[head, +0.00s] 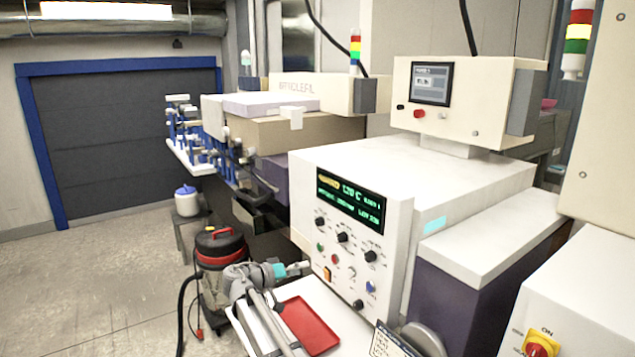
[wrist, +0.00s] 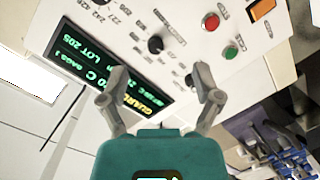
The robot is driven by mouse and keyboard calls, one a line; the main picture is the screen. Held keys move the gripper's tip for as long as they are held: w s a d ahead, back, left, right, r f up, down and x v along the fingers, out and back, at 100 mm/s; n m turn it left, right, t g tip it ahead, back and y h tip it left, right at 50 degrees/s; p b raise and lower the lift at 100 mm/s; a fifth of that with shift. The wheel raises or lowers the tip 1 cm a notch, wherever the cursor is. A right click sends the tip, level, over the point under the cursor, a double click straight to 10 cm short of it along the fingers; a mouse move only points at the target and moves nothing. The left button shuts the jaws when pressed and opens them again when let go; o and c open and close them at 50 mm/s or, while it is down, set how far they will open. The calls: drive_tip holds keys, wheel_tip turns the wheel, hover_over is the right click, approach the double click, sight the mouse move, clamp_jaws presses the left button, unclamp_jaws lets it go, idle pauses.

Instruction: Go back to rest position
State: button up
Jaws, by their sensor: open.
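My gripper (head: 297,267) is in front of the lower left of the white control panel (head: 390,265) in the head view, its fingers pointing at the panel. In the wrist view my gripper (wrist: 161,80) is open, with nothing between its two grey fingers. Beyond the fingertips are a black knob (wrist: 155,44), a green button (wrist: 230,52) and a red button (wrist: 212,22). The lit green-text display (wrist: 80,62) lies to the left, partly behind a finger. No contact with the panel is visible; the exact gap cannot be told.
A red tray (head: 310,326) lies on a white surface below my gripper. A red-and-black vacuum cleaner (head: 217,255) stands on the floor behind my arm. A white cabinet with a red-and-yellow switch (head: 541,345) is at the right. Open floor (head: 100,275) lies to the left.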

drive_tip(key=s+d+f+g+y, duration=0.4)
drive_tip(key=d+f, duration=0.3)
drive_tip(key=d, duration=0.4)
drive_tip(key=s+d+f+n+g+y+b, duration=0.1)
drive_tip(key=s+d+f+y, duration=0.4)
drive_tip(key=s, duration=0.5)
drive_tip(key=s+d+f+g+y+b, duration=0.2)
drive_tip(key=s+d+f+y, duration=0.3)
drive_tip(key=s, duration=0.6)
wheel_tip(320, 180, down, 2)
drive_tip(key=shift+s+d+f+n+g, duration=0.2)
drive_tip(key=shift+d+n+g, duration=0.2)
drive_tip(key=shift+d+g, duration=0.3)
